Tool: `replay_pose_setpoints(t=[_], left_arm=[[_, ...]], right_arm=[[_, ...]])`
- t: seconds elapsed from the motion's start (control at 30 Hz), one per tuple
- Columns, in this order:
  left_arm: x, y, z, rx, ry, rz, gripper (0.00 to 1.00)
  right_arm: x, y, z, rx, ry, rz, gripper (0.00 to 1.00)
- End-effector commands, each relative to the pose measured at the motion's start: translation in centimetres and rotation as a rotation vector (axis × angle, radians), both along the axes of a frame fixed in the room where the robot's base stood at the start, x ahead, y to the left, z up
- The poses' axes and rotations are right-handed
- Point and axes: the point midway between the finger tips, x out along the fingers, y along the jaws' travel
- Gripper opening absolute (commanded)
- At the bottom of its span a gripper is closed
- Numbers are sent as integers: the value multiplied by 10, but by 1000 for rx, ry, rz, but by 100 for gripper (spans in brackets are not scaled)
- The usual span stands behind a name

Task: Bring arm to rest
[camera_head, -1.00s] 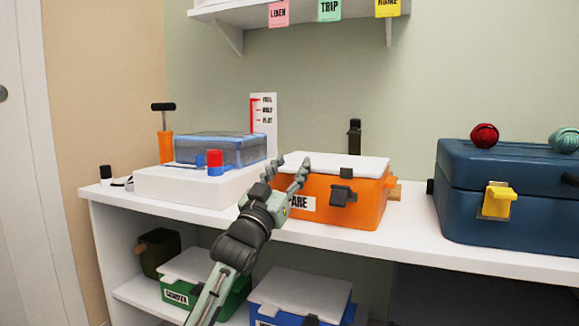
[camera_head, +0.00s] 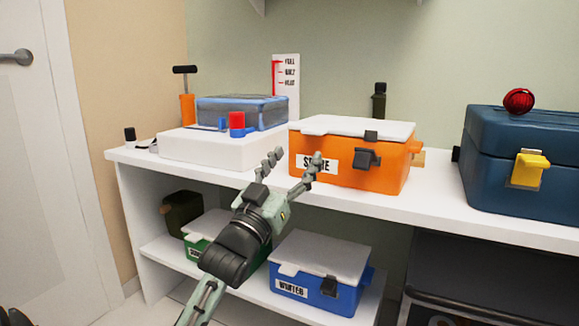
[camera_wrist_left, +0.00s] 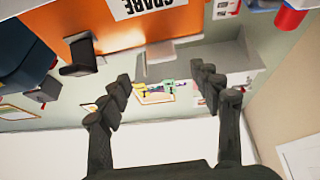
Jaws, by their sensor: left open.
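My left gripper (camera_head: 296,158) is open and empty, its fingers spread in front of the white shelf (camera_head: 420,208) and the orange box's left end. In the left wrist view its two dark fingers (camera_wrist_left: 160,74) stand well apart with nothing between them. The orange box (camera_head: 388,176) has a white lid and a dark latch, and stands on the shelf. One finger partly hides its label in the head view. The wrist view shows the box (camera_wrist_left: 100,38) upside down, with the label reading SPARE. My right gripper is in no view.
A white block (camera_head: 200,148) bears a blue clear case (camera_head: 255,114) at the left. A dark blue toolbox (camera_head: 500,190) stands at the right. Below are a blue box (camera_head: 340,296) labelled WINTER and a green box (camera_head: 207,222), partly behind my arm. A door (camera_head: 30,150) is at far left.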

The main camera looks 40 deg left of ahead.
Motion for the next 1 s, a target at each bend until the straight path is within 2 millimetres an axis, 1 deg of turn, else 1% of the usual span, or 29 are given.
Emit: replay_pose_setpoints(t=[0.03,0.1,0.23,0.8,0.87,0.93,0.97,1.0], left_arm=[[-7,-2,-4,-1,1,0,64],[-13,-3,-6,-1,-1,0,64],[-20,-4,-7,2,-6,0,64],[-21,-5,-6,3,-10,-3,64],[-21,-12,-5,9,-20,-15,64],[-23,-31,-2,25,-54,-52,64],[-24,-44,0,34,-78,-76,64],[-29,-64,5,49,-120,-115,64]], right_arm=[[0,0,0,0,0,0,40],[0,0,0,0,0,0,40],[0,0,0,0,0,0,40],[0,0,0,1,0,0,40],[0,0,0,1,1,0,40],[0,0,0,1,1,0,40],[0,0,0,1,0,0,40],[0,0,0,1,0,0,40]])
